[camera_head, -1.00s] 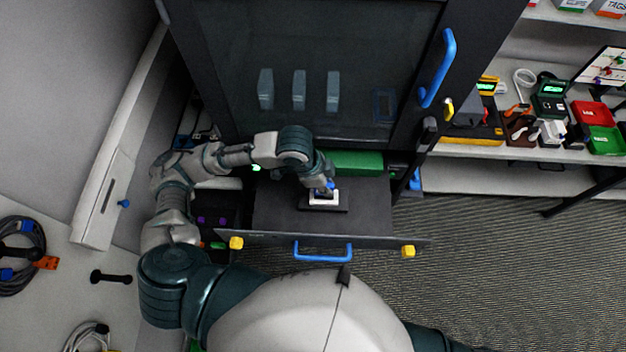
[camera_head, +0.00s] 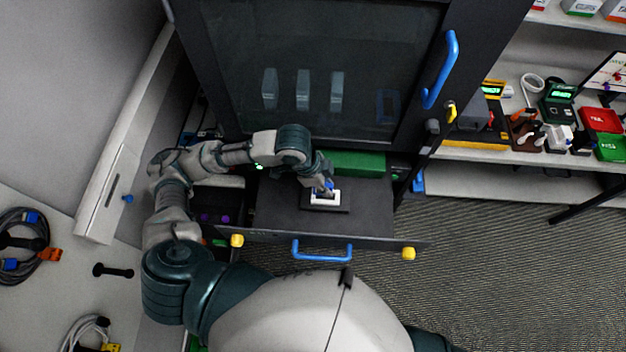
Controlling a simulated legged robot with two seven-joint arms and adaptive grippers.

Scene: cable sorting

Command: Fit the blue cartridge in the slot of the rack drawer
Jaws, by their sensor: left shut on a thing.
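The rack drawer (camera_head: 365,212) is pulled out below the dark cabinet, with a blue handle (camera_head: 322,251) on its front. A white-rimmed slot (camera_head: 334,198) sits on a dark plate in the drawer. My left gripper (camera_head: 325,188) reaches down over the slot, shut on the small blue cartridge (camera_head: 328,185). The cartridge is at the slot's rim; the fingers partly hide it, and I cannot tell how deep it sits. My right gripper is not in view.
The cabinet's glass door (camera_head: 325,60) with a blue handle (camera_head: 439,70) stands behind the drawer. A green block (camera_head: 358,163) lies at the drawer's back. Yellow knobs (camera_head: 408,254) mark the drawer front's ends. Shelves with boxes are at right; cable coils (camera_head: 22,240) lie at left.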

